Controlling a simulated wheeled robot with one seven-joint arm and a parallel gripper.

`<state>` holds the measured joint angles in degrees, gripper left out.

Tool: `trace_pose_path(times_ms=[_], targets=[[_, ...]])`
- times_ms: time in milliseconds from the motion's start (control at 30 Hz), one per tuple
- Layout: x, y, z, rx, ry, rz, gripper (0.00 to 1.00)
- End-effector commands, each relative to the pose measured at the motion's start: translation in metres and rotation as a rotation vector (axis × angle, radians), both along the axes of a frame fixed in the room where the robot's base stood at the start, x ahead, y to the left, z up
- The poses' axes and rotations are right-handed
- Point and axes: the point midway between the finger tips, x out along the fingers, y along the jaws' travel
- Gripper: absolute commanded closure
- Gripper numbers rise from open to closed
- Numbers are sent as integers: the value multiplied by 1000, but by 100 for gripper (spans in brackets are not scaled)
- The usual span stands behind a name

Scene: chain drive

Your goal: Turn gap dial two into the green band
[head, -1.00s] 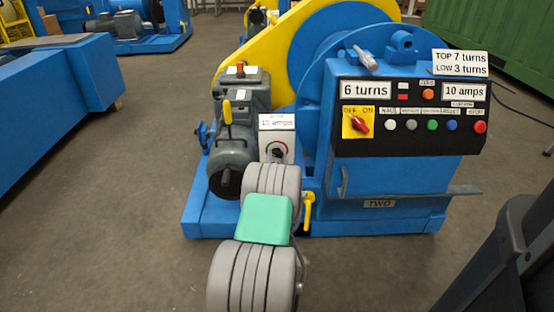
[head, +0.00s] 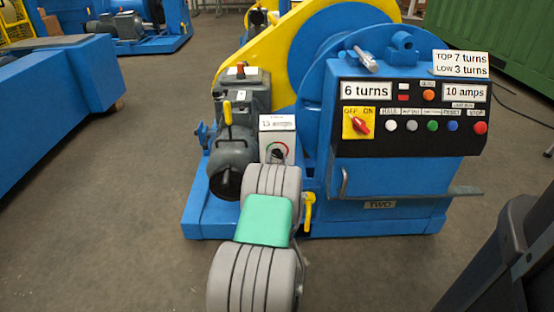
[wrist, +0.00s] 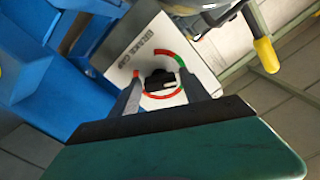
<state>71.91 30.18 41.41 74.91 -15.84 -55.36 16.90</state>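Gap dial two is a black knob (wrist: 160,80) on a pale plate lettered BRAKE GAP in the wrist view. A ring of red arc (wrist: 150,95) with a short green band (wrist: 180,61) at its upper right surrounds it. A pale mark on the knob points right, away from the green band. In the head view the dial (head: 278,152) sits on the front of a small grey box on machine TWO. My gripper (wrist: 160,74) has one finger on each side of the knob, with narrow gaps showing; contact is unclear. In the head view my arm hides the gripper.
Machine TWO's black panel (head: 410,120) reads 6 turns and 10 amps, beside a red OFF/ON switch (head: 361,124). A grey motor (head: 232,150) stands left of the dial box. A yellow-handled lever (head: 308,205) is close to my arm. Open floor lies left.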

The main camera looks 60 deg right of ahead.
Motion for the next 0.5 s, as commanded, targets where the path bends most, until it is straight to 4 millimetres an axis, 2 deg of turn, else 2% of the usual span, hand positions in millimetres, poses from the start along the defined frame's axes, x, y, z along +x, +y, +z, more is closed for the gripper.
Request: trace_pose_path(times_ms=[133,367,500], targets=[[0,0,0,-1,0,0,35],[-1,0,1,-2,0,-1,35],[-8,14,3,2,1,-1,35]])
